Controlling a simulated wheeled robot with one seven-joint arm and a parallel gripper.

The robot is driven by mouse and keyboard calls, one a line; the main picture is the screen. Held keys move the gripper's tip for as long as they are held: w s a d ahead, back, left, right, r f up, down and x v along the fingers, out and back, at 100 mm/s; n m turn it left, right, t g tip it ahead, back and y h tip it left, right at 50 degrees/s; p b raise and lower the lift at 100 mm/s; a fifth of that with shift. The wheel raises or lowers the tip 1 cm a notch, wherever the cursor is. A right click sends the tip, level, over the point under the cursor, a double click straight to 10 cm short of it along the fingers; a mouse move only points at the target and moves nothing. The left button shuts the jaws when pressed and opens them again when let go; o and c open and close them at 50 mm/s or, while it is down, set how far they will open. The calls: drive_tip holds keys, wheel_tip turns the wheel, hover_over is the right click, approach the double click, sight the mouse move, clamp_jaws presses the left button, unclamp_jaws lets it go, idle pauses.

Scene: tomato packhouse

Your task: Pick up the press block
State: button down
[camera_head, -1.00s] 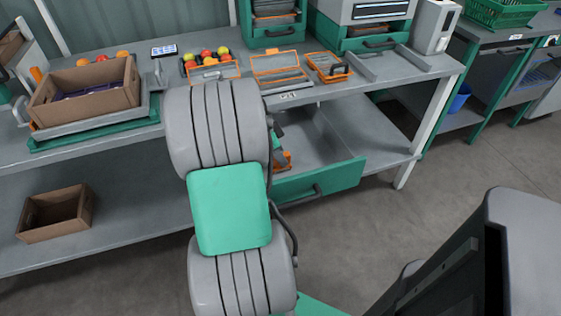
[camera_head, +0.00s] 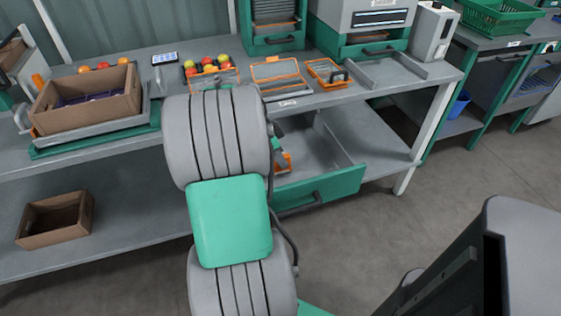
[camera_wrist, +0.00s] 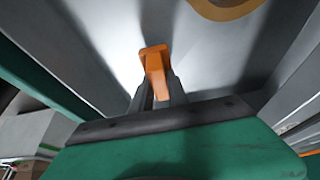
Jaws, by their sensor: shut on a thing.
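An orange piece with a wider T-shaped top (camera_wrist: 154,62), which I take for the press block, stands between the dark fingers of my gripper (camera_wrist: 158,88) in the wrist view. My gripper is shut on it. Pale grey metal surfaces lie beyond it. In the head view my arm covers most of the gripper; a bit of orange (camera_head: 285,163) shows beside the arm, inside the open grey drawer with a green front (camera_head: 320,192). I cannot tell there whether it is the held piece.
The drawer hangs open under the grey workbench (camera_head: 120,62). On the bench are a cardboard box (camera_head: 88,108), a tray of tomatoes (camera_head: 208,68), orange-framed trays (camera_head: 278,76) and a machine (camera_head: 365,20). An empty brown crate (camera_head: 55,219) is on the lower shelf. An orange ring (camera_wrist: 226,8) shows in the wrist view.

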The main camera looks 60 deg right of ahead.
drive_tip(key=w+a+r+p, duration=0.1)
drive_tip(key=a+r, duration=0.9)
drive_tip(key=a, duration=0.4)
drive_tip(key=shift+w+r, duration=0.2)
drive_tip(key=shift+r, duration=0.2)
drive_tip(key=c, duration=1.9)
unclamp_jaws()
clamp_jaws()
